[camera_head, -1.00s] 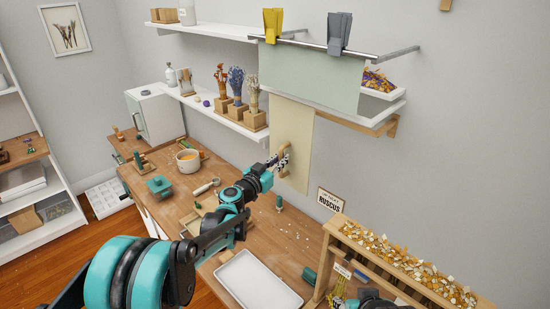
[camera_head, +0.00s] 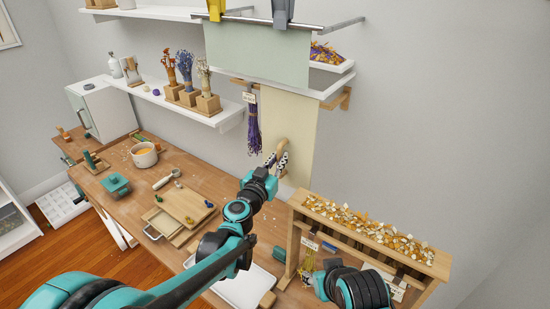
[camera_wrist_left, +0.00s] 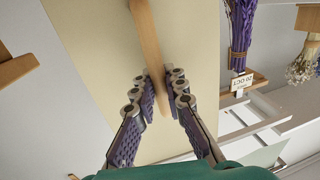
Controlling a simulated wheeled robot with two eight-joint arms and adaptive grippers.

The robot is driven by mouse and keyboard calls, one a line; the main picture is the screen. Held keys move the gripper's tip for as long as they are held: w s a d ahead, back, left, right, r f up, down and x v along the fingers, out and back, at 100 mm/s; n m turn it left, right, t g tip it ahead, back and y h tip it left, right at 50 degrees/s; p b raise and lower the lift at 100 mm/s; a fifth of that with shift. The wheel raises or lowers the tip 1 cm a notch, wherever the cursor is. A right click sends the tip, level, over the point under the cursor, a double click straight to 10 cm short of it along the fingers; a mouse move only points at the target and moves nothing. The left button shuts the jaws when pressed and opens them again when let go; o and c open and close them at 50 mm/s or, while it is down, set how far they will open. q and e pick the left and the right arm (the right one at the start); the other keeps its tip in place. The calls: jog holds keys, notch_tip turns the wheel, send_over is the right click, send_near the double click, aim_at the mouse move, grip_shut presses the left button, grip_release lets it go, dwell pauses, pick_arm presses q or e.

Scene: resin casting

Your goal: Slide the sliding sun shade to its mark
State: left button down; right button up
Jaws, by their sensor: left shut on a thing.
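The sun shade is a cream hanging panel (camera_head: 301,150) against the wall, below a pale green sheet (camera_head: 255,50). It fills much of the left wrist view (camera_wrist_left: 95,45). Its upright wooden handle (camera_head: 281,147) shows as a long bar in the wrist view (camera_wrist_left: 146,35). My left gripper (camera_head: 276,162) is shut on this handle, with its purple-padded fingers (camera_wrist_left: 157,92) on either side of the bar. A wooden rail end (camera_head: 346,98) sticks out right of the shade. I cannot make out a mark. My right gripper's fingers do not show.
A purple dried bunch (camera_head: 254,125) with a tag hangs left of the shade. A shelf with flower vases (camera_head: 185,95) is further left. A wooden rack of petals (camera_head: 375,236) stands at the lower right.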

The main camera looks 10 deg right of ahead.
pick_arm(q)
jog(key=shift+s+d, duration=0.15)
jog(key=c, duration=1.6)
grip_release()
jog(key=shift+o, duration=0.3)
jog(key=shift+s+d, duration=0.1)
jog(key=v, duration=1.2)
